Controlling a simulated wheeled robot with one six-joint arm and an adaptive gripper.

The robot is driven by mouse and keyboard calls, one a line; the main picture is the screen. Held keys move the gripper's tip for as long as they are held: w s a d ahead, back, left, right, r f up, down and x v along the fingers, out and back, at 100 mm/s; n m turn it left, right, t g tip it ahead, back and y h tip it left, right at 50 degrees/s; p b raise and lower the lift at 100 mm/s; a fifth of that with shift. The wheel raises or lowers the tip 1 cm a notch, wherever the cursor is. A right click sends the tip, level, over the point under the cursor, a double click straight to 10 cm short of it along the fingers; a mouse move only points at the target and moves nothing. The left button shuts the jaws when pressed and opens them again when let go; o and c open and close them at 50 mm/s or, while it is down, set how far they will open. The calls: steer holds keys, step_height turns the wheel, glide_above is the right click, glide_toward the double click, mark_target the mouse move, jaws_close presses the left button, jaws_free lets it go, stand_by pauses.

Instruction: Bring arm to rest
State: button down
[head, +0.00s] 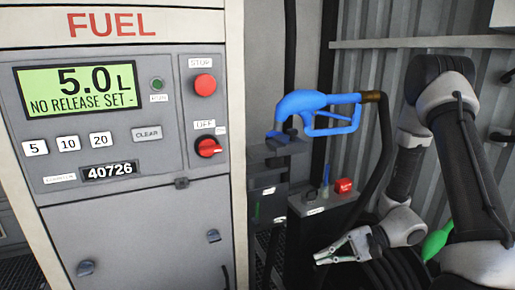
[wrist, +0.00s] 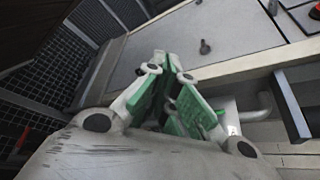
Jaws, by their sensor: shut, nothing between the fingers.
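My gripper (head: 340,249) is low in the head view, right of the fuel cabinet and in front of the small dark box. Its fingers point left, and nothing is held between them. In the wrist view my gripper (wrist: 170,68) shows green inner pads with the fingertips close together and empty. My arm bends down from the right side of the head view, folded in front of the corrugated wall.
The fuel cabinet (head: 135,200) fills the left; its display reads 5.0 L, NO RELEASE SET. A blue nozzle (head: 318,110) hangs in its holder right of it. A dark box with a red button (head: 343,186) stands below. A black hose runs behind my arm.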

steer(key=s+d+r+n+g+h, duration=0.1)
steer(key=s+d+r+n+h, duration=0.1)
steer(key=s+d+r+h, duration=0.4)
steer(key=s+d+r+n+g+h, duration=0.1)
steer(key=s+d+r+n+h, duration=0.3)
steer(key=d, duration=0.4)
steer(key=d+r+n+t+h, duration=0.1)
steer(key=d+r+t+h, duration=0.1)
steer(key=r, duration=0.5)
steer(key=s+d+r+n+t+h, duration=0.1)
steer(key=d+r+t+h, duration=0.1)
steer(key=r+t, duration=0.3)
step_height(320, 180, up, 4)
steer(key=shift+s+d+f+t, duration=0.2)
steer(key=shift+s+d+t, duration=0.05)
steer(key=shift+t, duration=0.05)
